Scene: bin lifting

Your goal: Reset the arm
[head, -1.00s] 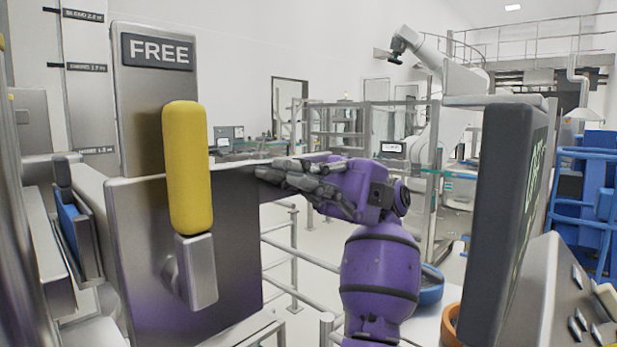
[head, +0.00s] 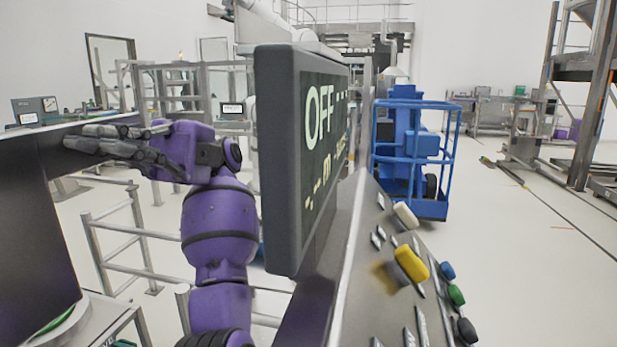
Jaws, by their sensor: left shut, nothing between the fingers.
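My left gripper (head: 78,138) is at the end of my purple arm (head: 218,235), at the left of the head view. Its dark grey fingers point left and are shut, with nothing seen between them. They are close to the upper part of a dark metal panel (head: 30,220) at the left edge; whether they touch it I cannot tell. My right gripper is not in view.
A thick screen reading "OFF" (head: 315,150) stands just right of my arm. A sloped control panel (head: 375,285) with a yellow switch (head: 411,264) and several coloured knobs lies beyond. A blue lift cage (head: 410,150) stands behind. Open floor (head: 520,260) lies at right.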

